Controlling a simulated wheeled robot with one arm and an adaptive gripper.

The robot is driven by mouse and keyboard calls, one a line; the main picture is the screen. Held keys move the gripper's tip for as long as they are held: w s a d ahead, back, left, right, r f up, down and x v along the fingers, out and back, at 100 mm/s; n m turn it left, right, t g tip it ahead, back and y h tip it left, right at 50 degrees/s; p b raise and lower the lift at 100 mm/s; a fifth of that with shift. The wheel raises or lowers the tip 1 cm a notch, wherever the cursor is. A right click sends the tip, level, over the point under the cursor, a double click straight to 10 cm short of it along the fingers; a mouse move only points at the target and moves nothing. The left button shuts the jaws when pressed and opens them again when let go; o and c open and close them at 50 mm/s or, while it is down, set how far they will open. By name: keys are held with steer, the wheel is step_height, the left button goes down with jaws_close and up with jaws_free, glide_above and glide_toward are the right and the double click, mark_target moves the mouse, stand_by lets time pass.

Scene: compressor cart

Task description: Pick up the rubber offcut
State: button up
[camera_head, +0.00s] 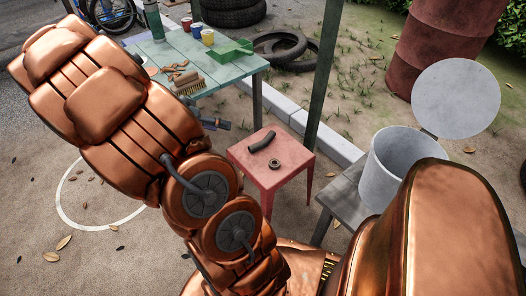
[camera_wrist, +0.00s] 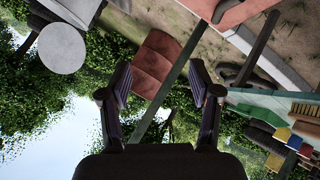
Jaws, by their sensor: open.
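The rubber offcut (camera_head: 262,141) looks like a short, dark, bent piece lying on the red stool (camera_head: 243,158). A small dark ring (camera_head: 274,163) lies just in front of it, apart from it. My gripper (camera_wrist: 160,80) shows in the wrist view with its two dark fingers wide apart and nothing between them. The wrist view is upside down and looks toward the background. In the head view my arm mostly hides the gripper, left of the stool.
A green table (camera_head: 222,69) with a brush (camera_head: 188,87), cans and a green tray (camera_head: 232,48) stands behind left. A grey bucket (camera_head: 390,170) with a raised round lid (camera_head: 455,98) stands right on a bench (camera_head: 345,197). A green post (camera_head: 322,80) rises behind the stool.

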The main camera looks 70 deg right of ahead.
steer(key=d+f+m+g+h+b, duration=0.15)
steer(key=d+f+m+b, duration=0.25)
steer(key=d+f+b, duration=0.55)
steer(key=m+h+b, duration=0.1)
steer(key=m+b, duration=0.2)
glide_toward(254, 145)
steer(key=shift+t, duration=0.25)
steer(key=s+d+f, duration=0.2)
steer(key=s, duration=0.1)
steer(key=shift+f, duration=0.15)
steer(key=shift+s+d+f+h, duration=0.1)
steer(key=shift+d+f+h, duration=0.05)
steer(key=shift+f+h, duration=0.1)
steer(key=shift+x, duration=1.1)
steer(key=shift+d+r+b+x, duration=0.2)
steer(key=shift+b+x, duration=0.25)
steer(key=shift+x, duration=0.9)
steer(key=shift+d+r+b+x, duration=0.15)
steer(key=shift+b+x, duration=0.3)
steer(key=shift+x, duration=0.9)
jaws_close()
steer(key=shift+r, duration=0.15)
